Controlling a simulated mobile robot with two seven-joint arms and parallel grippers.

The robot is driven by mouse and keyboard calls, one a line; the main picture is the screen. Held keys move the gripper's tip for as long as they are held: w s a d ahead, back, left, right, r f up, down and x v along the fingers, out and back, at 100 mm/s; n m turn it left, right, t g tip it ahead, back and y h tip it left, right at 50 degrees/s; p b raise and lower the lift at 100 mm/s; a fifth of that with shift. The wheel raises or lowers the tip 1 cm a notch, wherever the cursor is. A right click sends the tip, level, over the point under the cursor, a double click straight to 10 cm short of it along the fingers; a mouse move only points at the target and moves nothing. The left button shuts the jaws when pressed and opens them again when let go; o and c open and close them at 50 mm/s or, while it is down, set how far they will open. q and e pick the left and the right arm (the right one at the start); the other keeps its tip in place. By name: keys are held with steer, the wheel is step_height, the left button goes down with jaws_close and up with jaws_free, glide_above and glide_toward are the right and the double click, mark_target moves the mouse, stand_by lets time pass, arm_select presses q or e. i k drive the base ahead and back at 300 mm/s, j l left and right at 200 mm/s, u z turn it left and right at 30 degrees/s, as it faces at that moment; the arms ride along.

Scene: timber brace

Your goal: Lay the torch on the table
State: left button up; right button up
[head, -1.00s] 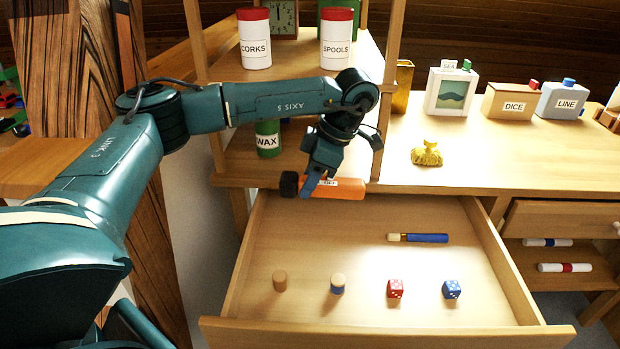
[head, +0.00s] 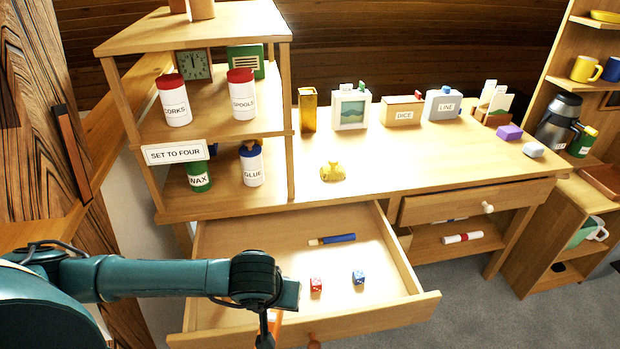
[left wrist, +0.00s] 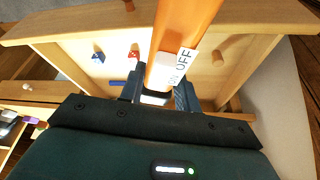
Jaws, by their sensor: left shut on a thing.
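The torch is orange with a white ON/OFF label and runs up the left wrist view (left wrist: 182,40). My left gripper (left wrist: 160,92) is shut around it. In the head view the left gripper (head: 268,332) is at the bottom edge, over the front of the open drawer. Only a sliver of orange shows beside it there; the rest of the torch is hidden or out of frame. The table (head: 420,155) is pale wood and lies behind the drawer, apart from the torch. My right gripper is not in view.
The open drawer (head: 235,235) holds a blue marker (head: 338,239), a red die (head: 316,285) and a blue die (head: 358,277). A gold figure (head: 332,172) sits at the table's front left. Boxes line its back. A shelf unit (head: 222,200) stands at left. The table's middle is clear.

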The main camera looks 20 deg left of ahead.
mark_target(411, 159)
steer(key=i+l, duration=0.15)
steer(key=l, duration=0.2)
steer(key=i+l+u, duration=0.1)
steer(key=l, duration=0.25)
steer(key=i+l, duration=0.2)
steer(key=l, duration=0.2)
steer(key=i+l, duration=0.15)
steer(key=l, duration=0.2)
steer(key=i+l+u, duration=0.15)
steer(key=i+l, duration=0.15)
steer(key=i+l+u, duration=0.15)
steer(key=i+l, duration=0.15)
steer(key=l, duration=0.25)
steer(key=i+u, duration=0.1)
steer(key=i, duration=0.5)
steer(key=i+l+u, duration=0.1)
steer(key=i, duration=0.5)
